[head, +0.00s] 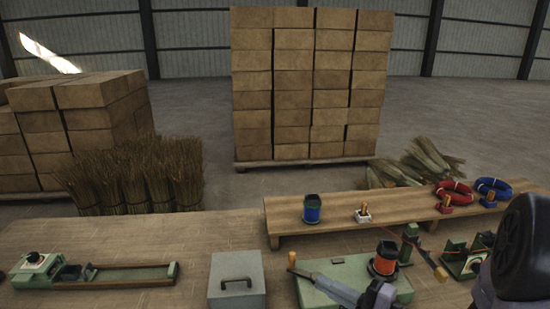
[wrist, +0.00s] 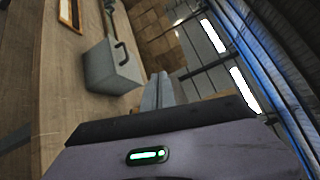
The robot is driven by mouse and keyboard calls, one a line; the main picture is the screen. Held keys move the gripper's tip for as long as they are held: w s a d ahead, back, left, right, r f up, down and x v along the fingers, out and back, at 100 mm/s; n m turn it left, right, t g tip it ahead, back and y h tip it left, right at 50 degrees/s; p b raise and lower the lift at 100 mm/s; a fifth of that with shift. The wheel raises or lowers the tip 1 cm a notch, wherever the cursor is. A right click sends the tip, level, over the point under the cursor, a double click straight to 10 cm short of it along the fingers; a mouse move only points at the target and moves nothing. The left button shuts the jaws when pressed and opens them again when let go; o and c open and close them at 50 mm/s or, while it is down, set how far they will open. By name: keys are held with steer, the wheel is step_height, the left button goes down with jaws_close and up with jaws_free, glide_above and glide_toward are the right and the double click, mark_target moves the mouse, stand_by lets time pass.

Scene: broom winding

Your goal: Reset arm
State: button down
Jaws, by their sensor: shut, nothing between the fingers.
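My gripper (head: 293,271) is low in the front middle of the head view, its narrow fingers pointing left over the green board (head: 320,295). In the wrist view its two grey fingers (wrist: 160,78) lie together with nothing between them. The gripper is shut and empty. The grey box (head: 238,283) with a dark handle stands on the workbench left of the fingertips. The box also shows beyond the fingers in the wrist view (wrist: 112,68). The dark rounded joint of my arm (head: 518,250) covers the lower right of the head view.
An orange-red spool (head: 384,260) stands on the green board beside my gripper. A green clamp device (head: 40,268) sits far left.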

steer(key=s+a+r+n+g+h, duration=0.1)
steer(key=s+a+r+n+g, duration=0.1)
steer(key=s+a+n+g, duration=0.65)
steer(key=s+d+r+m+t+h, duration=0.1)
steer(key=s+d+r+h, duration=0.3)
steer(key=s+h, duration=0.5)
steer(key=shift+s+t+h, duration=0.3)
steer(key=shift+t+h, duration=0.1)
steer(key=shift+t, duration=0.25)
